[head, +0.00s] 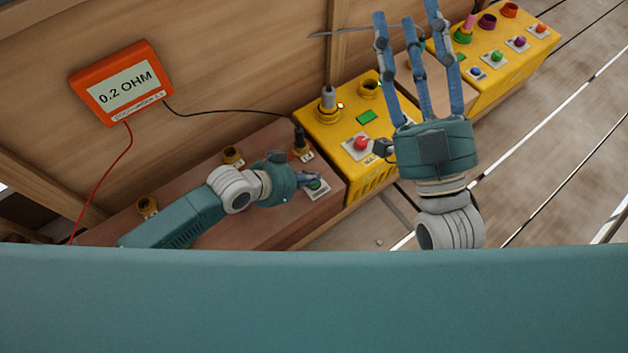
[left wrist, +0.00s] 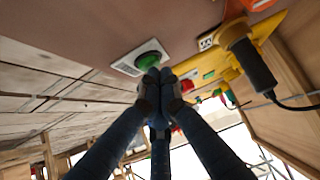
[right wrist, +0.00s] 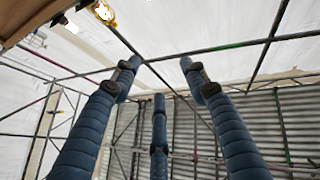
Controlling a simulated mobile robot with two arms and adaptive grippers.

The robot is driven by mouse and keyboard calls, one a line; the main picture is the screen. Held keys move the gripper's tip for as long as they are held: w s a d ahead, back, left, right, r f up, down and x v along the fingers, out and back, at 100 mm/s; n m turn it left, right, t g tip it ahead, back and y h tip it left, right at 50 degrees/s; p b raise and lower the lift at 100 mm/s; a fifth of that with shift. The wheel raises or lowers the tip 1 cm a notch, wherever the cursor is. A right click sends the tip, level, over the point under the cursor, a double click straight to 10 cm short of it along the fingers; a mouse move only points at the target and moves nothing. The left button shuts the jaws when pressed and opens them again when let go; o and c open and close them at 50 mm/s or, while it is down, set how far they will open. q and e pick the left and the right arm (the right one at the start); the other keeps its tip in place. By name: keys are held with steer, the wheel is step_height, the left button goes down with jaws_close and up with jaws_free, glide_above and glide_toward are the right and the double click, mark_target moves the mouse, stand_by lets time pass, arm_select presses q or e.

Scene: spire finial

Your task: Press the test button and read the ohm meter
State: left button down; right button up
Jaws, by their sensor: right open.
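The orange ohm meter (head: 121,84) on the wooden wall reads "0.2 OHM" on its pale screen. A green button (head: 315,189) on a white plate sits at the right end of the brown bench. My left gripper (head: 316,180) is at this button. In the left wrist view its fingers are closed together with the tips (left wrist: 160,74) against or just at the green button (left wrist: 150,60); actual contact is hard to tell. My right gripper (head: 408,20) is raised over the yellow boxes with its fingers spread, open and empty.
A black plug (head: 300,141) stands in a socket beside the green button, with a wire to the meter. A yellow box (head: 335,135) with a grey plug and red button (head: 361,143) adjoins. Another yellow box (head: 510,60) with several coloured buttons stands farther right. Floor at right is clear.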

arm_select(q)
steer(key=shift+f, duration=0.2)
arm_select(e)
steer(key=shift+s+r, duration=0.15)
steer(key=shift+r, duration=0.1)
stand_by(0.3)
arm_select(q)
steer(key=shift+r, duration=0.15)
steer(key=shift+r+p, duration=0.3)
steer(key=shift+p, duration=0.15)
steer(key=shift+r+p, duration=0.35)
steer(key=shift+p, duration=0.1)
arm_select(e)
steer(key=w+f+g+h, duration=0.1)
steer(key=w+f+g, duration=0.2)
steer(key=f, duration=0.7)
steer(key=shift+w+d+f+g+h, duration=0.15)
steer(key=shift+w+g+h, duration=0.2)
steer(key=shift+g, duration=0.75)
arm_select(q)
steer(key=shift+r, duration=0.1)
arm_select(e)
steer(key=shift+s, duration=0.1)
